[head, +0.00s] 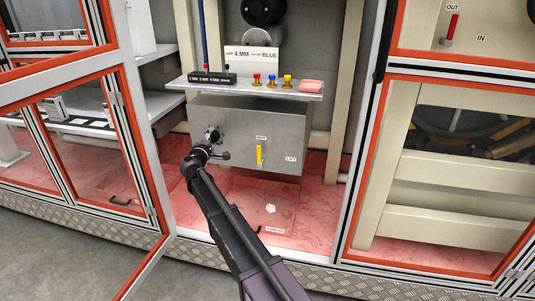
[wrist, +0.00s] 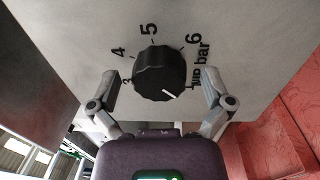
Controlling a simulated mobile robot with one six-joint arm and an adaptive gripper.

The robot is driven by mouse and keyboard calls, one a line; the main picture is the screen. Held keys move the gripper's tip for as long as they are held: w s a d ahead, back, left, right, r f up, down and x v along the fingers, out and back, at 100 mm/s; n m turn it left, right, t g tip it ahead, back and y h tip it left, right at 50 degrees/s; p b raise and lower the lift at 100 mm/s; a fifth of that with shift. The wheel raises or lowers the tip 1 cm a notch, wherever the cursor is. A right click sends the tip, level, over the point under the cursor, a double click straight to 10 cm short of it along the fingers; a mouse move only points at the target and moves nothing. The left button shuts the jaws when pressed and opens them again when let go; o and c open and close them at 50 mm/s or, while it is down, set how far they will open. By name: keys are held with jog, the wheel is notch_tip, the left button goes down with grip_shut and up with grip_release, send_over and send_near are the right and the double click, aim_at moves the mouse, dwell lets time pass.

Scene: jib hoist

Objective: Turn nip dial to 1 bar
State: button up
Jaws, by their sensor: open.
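The nip dial (wrist: 157,70) is a black ribbed knob on a light grey panel, lettered "nip bar". In the wrist view the numbers 4, 5 and 6 show around it, with a partly covered one at its left. A white pointer line on the knob points to the lower right in the picture; the marks there are hidden. My gripper (wrist: 160,84) is open, one finger on each side of the knob; I cannot tell whether they touch it. In the head view my gripper (head: 212,146) is at the left of the grey box (head: 285,128) and hides most of the dial.
A yellow lever (head: 259,155) is on the box's front, right of my gripper. Above, a shelf (head: 300,93) carries a black block, small coloured fittings and a pink cloth. An open orange-framed door (head: 153,215) stands at the left. The pink cabinet floor lies below the box.

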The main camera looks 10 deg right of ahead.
jog(key=m, duration=0.4)
jog(key=shift+m, duration=0.4)
jog(key=m, duration=0.4)
jog(key=shift+a+f+m, duration=0.1)
jog(key=shift+m, duration=0.2)
jog(key=m, duration=0.4)
jog(key=shift+w+m+g+h, duration=0.1)
jog(key=shift+m+g+h, duration=0.2)
jog(key=shift+m+h, duration=0.1)
jog(key=m+p, duration=0.1)
jog(key=m, duration=0.3)
jog(key=shift+a+m, duration=0.1)
jog(key=shift+m, duration=0.2)
jog(key=v, duration=1.4)
jog(key=s+d+r+g+p, duration=0.2)
jog(key=d+p, duration=0.3)
jog(key=d, duration=0.3)
jog(key=s+d+r+g+p, duration=0.2)
jog(key=s+d+g+p, duration=0.2)
jog(key=d+p, duration=0.2)
jog(key=s+d+r+g+p, duration=0.2)
jog(key=d+p, duration=0.4)
jog(key=d, duration=0.4)
jog(key=shift+s+d+g, duration=0.35)
jog(key=shift+s+g, duration=0.2)
jog(key=shift+g, duration=0.55)
